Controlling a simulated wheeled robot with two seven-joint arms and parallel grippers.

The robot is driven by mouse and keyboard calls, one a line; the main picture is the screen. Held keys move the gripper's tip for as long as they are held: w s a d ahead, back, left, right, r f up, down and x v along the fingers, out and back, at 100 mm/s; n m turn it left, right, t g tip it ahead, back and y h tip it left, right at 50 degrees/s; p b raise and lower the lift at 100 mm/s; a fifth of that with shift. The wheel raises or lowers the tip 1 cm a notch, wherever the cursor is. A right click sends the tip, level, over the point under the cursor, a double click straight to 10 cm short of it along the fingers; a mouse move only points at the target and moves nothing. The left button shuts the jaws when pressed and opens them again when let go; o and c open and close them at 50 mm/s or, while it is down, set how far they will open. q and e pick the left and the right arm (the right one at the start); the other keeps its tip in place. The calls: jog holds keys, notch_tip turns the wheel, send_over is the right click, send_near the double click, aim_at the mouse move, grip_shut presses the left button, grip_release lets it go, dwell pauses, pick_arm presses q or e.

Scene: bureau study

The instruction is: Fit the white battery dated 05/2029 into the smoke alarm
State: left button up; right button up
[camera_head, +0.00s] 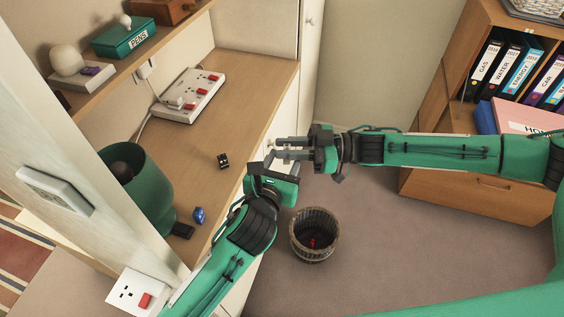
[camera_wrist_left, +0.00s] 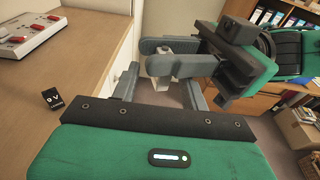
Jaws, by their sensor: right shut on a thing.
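My right gripper (camera_head: 279,148) reaches in from the right beyond the desk edge and is shut on a small white block (camera_wrist_left: 161,80), likely the white battery; no date is legible on it. My left gripper (camera_head: 261,165) is just below and to the left of it. In the left wrist view, the left fingers (camera_wrist_left: 160,90) are apart, with the white block showing between them; I cannot tell whether they touch it. A black block marked 9V (camera_wrist_left: 53,99) lies on the desk; it also shows in the head view (camera_head: 223,161). I cannot identify the smoke alarm.
The wooden desk (camera_head: 245,105) holds a white power strip (camera_head: 188,95), a blue item (camera_head: 199,215), a dark block (camera_head: 183,231) and a green bin-like container (camera_head: 150,190). A wicker basket (camera_head: 314,235) with something red inside stands on the floor. A binder shelf (camera_head: 440,130) is right.

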pick_arm(q)
grip_shut()
pick_arm(e)
jog(key=o, duration=1.1)
jog(key=shift+c, duration=0.2)
